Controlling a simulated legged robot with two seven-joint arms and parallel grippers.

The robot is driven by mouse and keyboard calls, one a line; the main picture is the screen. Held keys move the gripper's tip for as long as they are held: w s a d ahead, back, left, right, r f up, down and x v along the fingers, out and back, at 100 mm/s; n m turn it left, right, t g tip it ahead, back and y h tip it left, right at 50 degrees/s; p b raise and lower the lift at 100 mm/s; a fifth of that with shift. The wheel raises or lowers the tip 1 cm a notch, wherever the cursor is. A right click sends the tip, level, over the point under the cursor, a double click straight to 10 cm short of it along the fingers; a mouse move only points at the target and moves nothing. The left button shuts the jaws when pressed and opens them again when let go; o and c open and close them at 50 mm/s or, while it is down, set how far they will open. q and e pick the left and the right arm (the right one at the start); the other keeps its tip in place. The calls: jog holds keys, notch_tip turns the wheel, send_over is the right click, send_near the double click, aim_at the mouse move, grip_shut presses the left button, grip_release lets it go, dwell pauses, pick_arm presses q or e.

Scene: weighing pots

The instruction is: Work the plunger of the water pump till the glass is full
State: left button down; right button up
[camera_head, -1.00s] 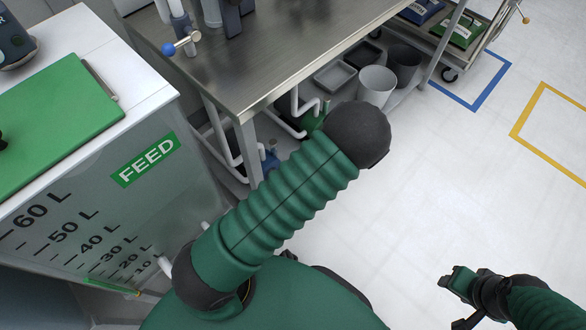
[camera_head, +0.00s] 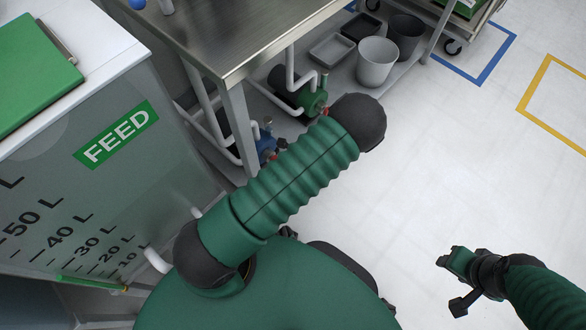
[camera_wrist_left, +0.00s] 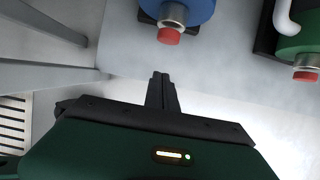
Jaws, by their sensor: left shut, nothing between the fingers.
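My left arm crosses the middle of the head view, and its gripper is hidden behind it. In the left wrist view my left gripper (camera_wrist_left: 161,78) is shut and empty, its fingertips near a blue cylindrical body with a red-tipped outlet (camera_wrist_left: 172,14) and a green one (camera_wrist_left: 298,40). These appear under the steel bench as a blue unit (camera_head: 267,146) and a green unit (camera_head: 312,101). A blue knob (camera_head: 137,4) shows at the top edge, perhaps part of the pump. No glass is visible.
The steel bench (camera_head: 235,45) has legs, white pipes and a lower shelf with a grey bucket (camera_head: 376,62). The FEED tank (camera_head: 120,180) stands at left, with a green lid (camera_head: 30,65) above. A cart is at top right. Floor at right is clear.

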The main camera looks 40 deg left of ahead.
pick_arm(q)
jog(key=b+x, duration=0.1)
jog(key=x, duration=0.2)
jog(key=shift+d, duration=0.2)
jog(key=a, duration=0.1)
jog(key=a+b, duration=0.2)
jog(key=a, duration=0.1)
jog(key=shift+w+r, duration=0.15)
jog(key=shift+r, duration=0.2)
pick_arm(e)
jog(key=x, duration=0.2)
jog(key=s+x, duration=0.1)
jog(key=x, duration=0.1)
jog(key=shift+f, duration=0.35)
pick_arm(q)
jog(key=shift+a, duration=0.1)
pick_arm(e)
jog(key=shift+r, duration=0.1)
pick_arm(q)
jog(key=shift+a+p, duration=0.85)
jog(key=shift+a, duration=0.15)
pick_arm(e)
jog(key=shift+d+r, duration=0.1)
jog(key=shift+r, duration=0.8)
pick_arm(q)
jog(key=shift+r, duration=0.1)
